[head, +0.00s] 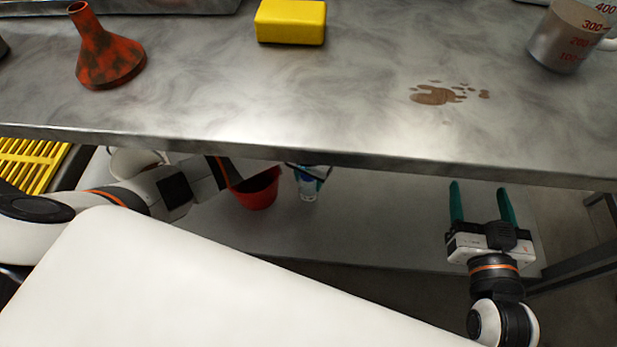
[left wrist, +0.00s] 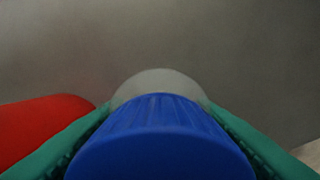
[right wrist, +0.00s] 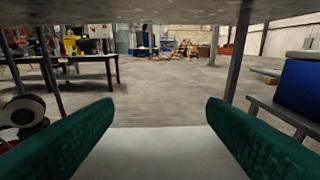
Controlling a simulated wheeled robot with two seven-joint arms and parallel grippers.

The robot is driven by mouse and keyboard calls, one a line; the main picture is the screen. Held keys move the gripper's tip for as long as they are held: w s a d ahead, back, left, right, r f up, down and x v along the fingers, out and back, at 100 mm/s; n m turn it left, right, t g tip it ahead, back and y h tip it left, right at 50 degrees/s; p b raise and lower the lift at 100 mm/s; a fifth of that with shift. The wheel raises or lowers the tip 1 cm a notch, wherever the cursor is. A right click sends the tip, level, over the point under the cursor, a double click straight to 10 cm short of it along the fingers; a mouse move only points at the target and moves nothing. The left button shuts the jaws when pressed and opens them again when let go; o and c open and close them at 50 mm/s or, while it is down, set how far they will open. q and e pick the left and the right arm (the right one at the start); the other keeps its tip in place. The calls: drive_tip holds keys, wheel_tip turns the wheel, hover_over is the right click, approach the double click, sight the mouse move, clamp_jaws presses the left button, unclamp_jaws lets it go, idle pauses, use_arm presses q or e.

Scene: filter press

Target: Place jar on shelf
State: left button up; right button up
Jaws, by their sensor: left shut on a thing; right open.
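The jar shows in the left wrist view with a ribbed blue lid (left wrist: 160,140) and a pale, clear body (left wrist: 160,82) beyond it. My left gripper (left wrist: 160,125) is shut on the jar, with green fingers on both sides of the lid. In the head view the jar (head: 308,188) is under the tabletop, low over the grey lower shelf (head: 370,215); I cannot tell whether it touches the shelf. My left gripper there is mostly hidden by the table edge. My right gripper (head: 482,205) is open and empty over the right part of the shelf.
A red container (head: 257,190) stands on the shelf, close left of the jar. A pale round vessel (head: 133,162) is further left. On the tabletop (head: 220,75) are a rusty funnel (head: 108,55), a yellow block (head: 291,22) and a metal measuring cup (head: 566,42). The shelf between jar and right gripper is clear.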

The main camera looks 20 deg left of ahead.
use_arm(q)
drive_tip(key=shift+f, duration=0.15)
drive_tip(key=o, duration=1.1)
drive_tip(key=shift+c, duration=0.2)
